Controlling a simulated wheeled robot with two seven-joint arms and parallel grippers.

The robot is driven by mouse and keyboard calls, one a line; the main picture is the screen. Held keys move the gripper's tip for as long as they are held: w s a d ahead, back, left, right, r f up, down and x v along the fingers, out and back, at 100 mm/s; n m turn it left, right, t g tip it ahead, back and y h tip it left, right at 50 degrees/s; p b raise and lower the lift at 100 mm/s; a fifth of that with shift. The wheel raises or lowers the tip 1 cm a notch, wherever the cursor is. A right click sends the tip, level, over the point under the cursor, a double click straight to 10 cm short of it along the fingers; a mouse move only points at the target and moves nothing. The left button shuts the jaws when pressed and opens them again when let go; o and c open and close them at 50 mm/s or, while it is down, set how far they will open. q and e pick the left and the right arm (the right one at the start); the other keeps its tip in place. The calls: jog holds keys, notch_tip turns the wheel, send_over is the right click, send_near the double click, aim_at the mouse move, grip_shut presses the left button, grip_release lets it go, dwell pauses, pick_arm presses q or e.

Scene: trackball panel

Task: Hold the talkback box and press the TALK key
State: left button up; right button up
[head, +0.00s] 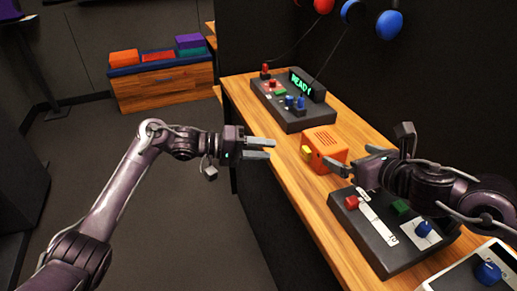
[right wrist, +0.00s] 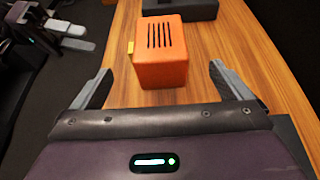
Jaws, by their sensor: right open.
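The orange talkback box (head: 326,141) with dark slots on top stands on the wooden counter; it also shows in the right wrist view (right wrist: 161,62). A yellow key (head: 306,153), which I take for the TALK key, is on its left side and shows as a sliver in the right wrist view (right wrist: 131,47). My right gripper (head: 354,158) is open at the box's near end. In the right wrist view its fingers (right wrist: 162,80) lie to either side of the box's near part with gaps. My left gripper (head: 258,149) is open and empty, left of the key, apart from it.
A dark panel with a green READY display (head: 301,83) stands behind the box. Another dark panel (head: 390,258) with red, green and blue controls is in front, under my right arm. Headsets (head: 388,23) hang on the wall. Left of the counter (head: 292,204) is open floor.

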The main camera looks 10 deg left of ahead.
aim_at(335, 148)
jog(key=shift+w+a+f, duration=0.15)
jog(key=shift+w+a, duration=0.1)
jog(key=shift+w, duration=0.2)
jog(key=x, duration=0.6)
jog(key=shift+w+a+f, duration=0.15)
jog(key=shift+w+f, duration=0.1)
jog(key=shift+w, duration=0.05)
pick_arm(q)
jog(key=shift+s+a+r+n+g, duration=0.25)
jog(key=shift+a+n+g, duration=0.1)
jog(key=shift+n, duration=0.15)
jog(key=shift+c, duration=0.3)
pick_arm(e)
jog(key=c, duration=1.1)
pick_arm(q)
grip_shut()
pick_arm(e)
jog(key=shift+c, duration=0.2)
